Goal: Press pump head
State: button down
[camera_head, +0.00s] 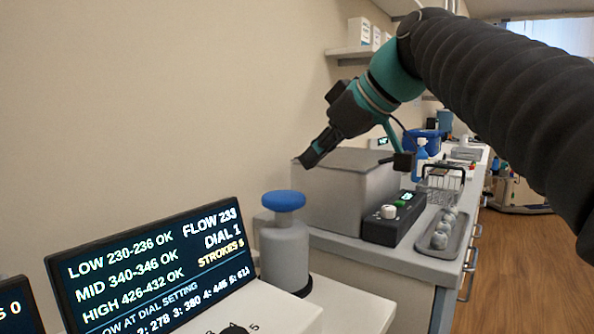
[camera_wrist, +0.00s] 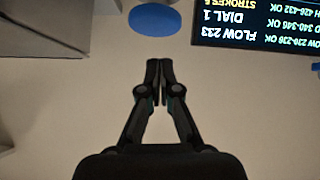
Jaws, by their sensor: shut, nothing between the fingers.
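The pump is a grey cylinder (camera_head: 285,255) with a round blue pump head (camera_head: 284,200) on top, standing upright beside the display. The blue head also shows at the top edge of the wrist view (camera_wrist: 154,20). My gripper (camera_head: 309,160) is above the pump head and slightly to its right in the head view, apart from it. In the wrist view my gripper (camera_wrist: 159,66) has its two fingers together and empty. The display (camera_head: 160,262) reads FLOW 233, DIAL 1 and STROKES 5, with LOW 230-236 OK, MID 340-346 OK and HIGH 426-432 OK.
A large grey box (camera_head: 345,190) stands right behind the pump. A black control unit (camera_head: 395,220) with a white knob and a grey tray (camera_head: 441,236) of round items are to its right. A dial (camera_head: 236,329) shows partly at the bottom edge. A shelf (camera_head: 350,52) is on the wall.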

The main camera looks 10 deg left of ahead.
jog(key=shift+v, duration=1.4)
jog(key=d+f+m+h, duration=0.1)
jog(key=d+f+m, duration=0.2)
jog(key=f, duration=0.3)
jog(key=d+f+m+h, duration=0.2)
jog(key=d+f+m, duration=0.1)
jog(key=f, duration=0.3)
jog(key=w+d+f+m+t+h, duration=0.1)
jog(key=d+f+m, duration=0.2)
jog(key=f, duration=0.4)
jog(key=shift+m+h, duration=0.3)
jog(key=s+d+f+m+h, duration=0.4)
jog(key=s+d+f, duration=1)
jog(key=s+f, duration=0.4)
jog(key=shift+s+d+f, duration=0.15)
jog(key=shift+d+f, duration=0.05)
jog(key=shift+d, duration=0.05)
